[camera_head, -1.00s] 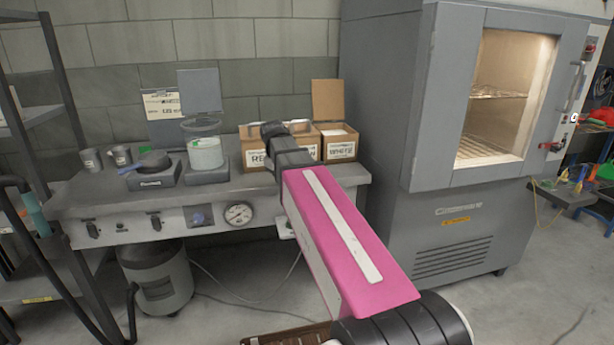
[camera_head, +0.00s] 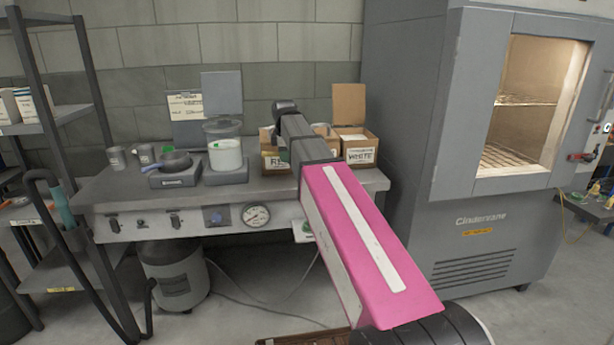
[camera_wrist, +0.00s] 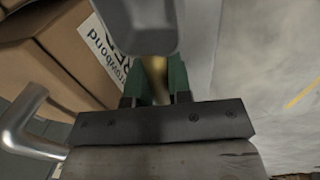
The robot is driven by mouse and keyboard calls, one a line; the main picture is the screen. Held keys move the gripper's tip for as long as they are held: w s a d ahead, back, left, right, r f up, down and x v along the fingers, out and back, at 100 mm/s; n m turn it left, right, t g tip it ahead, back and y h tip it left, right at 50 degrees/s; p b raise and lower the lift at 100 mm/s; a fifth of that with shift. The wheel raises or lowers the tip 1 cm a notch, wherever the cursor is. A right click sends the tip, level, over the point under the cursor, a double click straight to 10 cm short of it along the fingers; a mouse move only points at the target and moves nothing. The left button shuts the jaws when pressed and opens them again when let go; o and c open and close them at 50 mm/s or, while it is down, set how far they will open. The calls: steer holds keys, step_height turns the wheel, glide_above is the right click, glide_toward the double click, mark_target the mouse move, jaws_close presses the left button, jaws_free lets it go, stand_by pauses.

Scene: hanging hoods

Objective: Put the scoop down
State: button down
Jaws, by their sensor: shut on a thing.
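In the wrist view, my gripper (camera_wrist: 158,78) is shut on the scoop (camera_wrist: 140,22) by its narrow brass-coloured handle between the two green fingers. The scoop's grey rounded bowl is at the top edge, partly cut off. An open cardboard box with a white label (camera_wrist: 115,45) is close on the left. I cannot tell whether the scoop touches anything.
A large grey oven (camera_head: 480,130) stands right of the bench. The bench's front left is clear.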

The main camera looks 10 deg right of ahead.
steer(key=d+f, duration=0.1)
steer(key=d, duration=0.1)
steer(key=d+f, duration=0.3)
steer(key=d, duration=0.2)
steer(key=shift+w+f, duration=0.15)
steer(key=shift+w, duration=0.05)
steer(key=shift+f, duration=1.95)
steer(key=shift+f, duration=0.1)
steer(key=c, duration=1)
jaws_free()
steer(key=shift+c, duration=0.2)
steer(key=r, duration=0.4)
steer(key=s+r, duration=0.1)
steer(key=r, duration=0.3)
steer(key=s+r, duration=0.1)
steer(key=r, duration=0.3)
steer(key=shift+s, duration=0.2)
steer(key=shift+s, duration=0.1)
